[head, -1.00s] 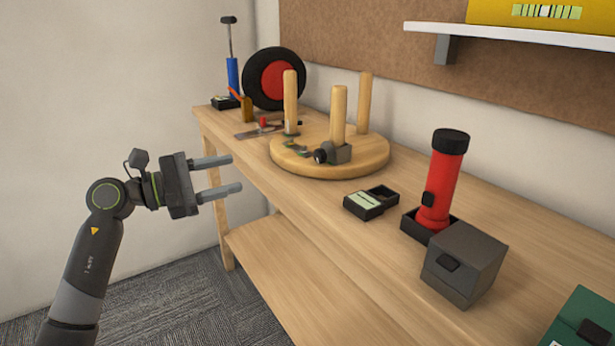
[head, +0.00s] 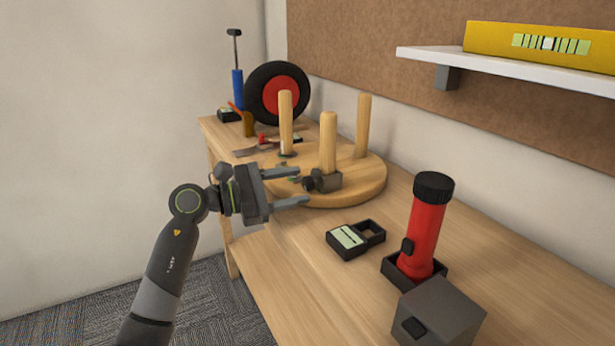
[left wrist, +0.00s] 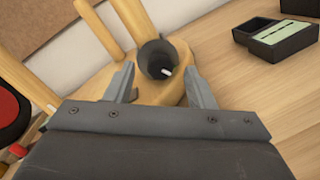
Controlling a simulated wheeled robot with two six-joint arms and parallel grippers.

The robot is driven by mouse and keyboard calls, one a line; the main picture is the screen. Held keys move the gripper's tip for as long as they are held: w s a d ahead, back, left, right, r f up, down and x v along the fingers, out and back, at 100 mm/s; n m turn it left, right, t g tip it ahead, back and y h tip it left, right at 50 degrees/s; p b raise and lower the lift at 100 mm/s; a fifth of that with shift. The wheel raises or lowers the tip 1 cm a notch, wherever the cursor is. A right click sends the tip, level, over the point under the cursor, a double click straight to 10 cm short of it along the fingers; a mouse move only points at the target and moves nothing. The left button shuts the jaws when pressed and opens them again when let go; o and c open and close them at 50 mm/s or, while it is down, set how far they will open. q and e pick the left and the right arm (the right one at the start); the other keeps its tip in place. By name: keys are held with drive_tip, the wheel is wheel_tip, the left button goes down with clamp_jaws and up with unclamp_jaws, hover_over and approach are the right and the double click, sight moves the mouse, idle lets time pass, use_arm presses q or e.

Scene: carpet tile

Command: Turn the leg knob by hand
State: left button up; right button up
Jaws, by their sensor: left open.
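A round wooden stool seat (head: 352,192) lies on the bench with three upright wooden legs. A grey clamp block (head: 328,181) with a dark leg knob (head: 310,184) sits at the foot of the front leg (head: 328,140). My left gripper (head: 302,187) is open, its two fingers pointing at the knob from the left. In the left wrist view the knob (left wrist: 155,58) faces the camera as a dark round cup with a small pale pin, between the open fingers. I cannot tell whether the fingertips touch it. My right gripper is not in view.
A tire (head: 277,92), a blue pump (head: 238,88) and small tools stand behind the stool. A small black case (head: 350,240), red flashlight (head: 425,225) and grey box (head: 440,310) are at the right. A shelf (head: 500,62) juts above. The bench's front edge runs below my gripper.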

use_arm(q)
drive_tip(key=shift+w+d, duration=0.2)
drive_tip(key=shift+d, duration=0.3)
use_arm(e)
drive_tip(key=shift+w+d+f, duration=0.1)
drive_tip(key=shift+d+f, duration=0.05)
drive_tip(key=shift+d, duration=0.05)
use_arm(q)
drive_tip(key=c, duration=1)
drive_tip(key=shift+o, duration=0.2)
drive_tip(key=shift+n, duration=0.7)
drive_tip(key=shift+n+p, duration=0.45)
drive_tip(key=shift+n, duration=0.05)
drive_tip(key=shift+n+t+p, duration=0.3)
drive_tip(key=shift+n+p, duration=0.05)
drive_tip(key=shift+n, duration=0.45)
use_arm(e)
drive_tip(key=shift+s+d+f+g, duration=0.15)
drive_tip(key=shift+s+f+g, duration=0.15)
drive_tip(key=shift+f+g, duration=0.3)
